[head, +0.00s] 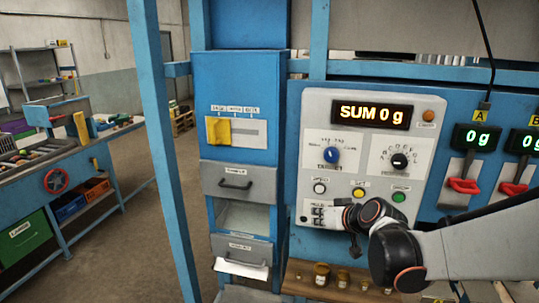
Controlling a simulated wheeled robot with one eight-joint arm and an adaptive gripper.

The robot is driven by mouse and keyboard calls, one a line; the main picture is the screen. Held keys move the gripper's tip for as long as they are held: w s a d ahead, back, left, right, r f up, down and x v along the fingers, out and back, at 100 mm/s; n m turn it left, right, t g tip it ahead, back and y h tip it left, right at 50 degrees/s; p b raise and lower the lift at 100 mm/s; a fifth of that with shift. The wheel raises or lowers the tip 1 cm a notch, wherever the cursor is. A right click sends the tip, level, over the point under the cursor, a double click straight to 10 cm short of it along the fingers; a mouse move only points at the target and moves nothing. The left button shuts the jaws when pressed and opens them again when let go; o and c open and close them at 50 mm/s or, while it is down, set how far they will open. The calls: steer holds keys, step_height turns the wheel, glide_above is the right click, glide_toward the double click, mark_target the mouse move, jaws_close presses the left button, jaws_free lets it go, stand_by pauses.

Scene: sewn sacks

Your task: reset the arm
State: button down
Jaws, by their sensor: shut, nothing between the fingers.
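My arm reaches in from the right edge, in front of the lower part of the grey control panel (440,110). Its grey link and black joints with orange rings bend toward the panel's lower left. The arm hides part of the panel's lower edge.
The panel has a lit "SUM 0 g" display (372,114), a blue knob (332,155), a black knob (399,160) and a green button (399,197). Red-handled levers (463,186) are at right. Small brass weights (342,279) stand on a wooden shelf below. Grey drawers (240,182) are left.

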steer(key=s+f+g+h+b, duration=0.1)
steer(key=s+f+b, duration=0.3)
steer(key=s, duration=0.5)
steer(key=s+f+g+h+b, duration=0.1)
steer(key=s+f+b, duration=0.3)
steer(key=s, duration=0.5)
steer(key=s+d+f+m+g+h+b, duration=0.1)
steer(key=s+f+b, duration=0.3)
steer(key=s, duration=0.6)
steer(key=shift+f+g+h+b, duration=0.2)
steer(key=shift+g+h+b, duration=0.3)
steer(key=shift+b, duration=0.05)
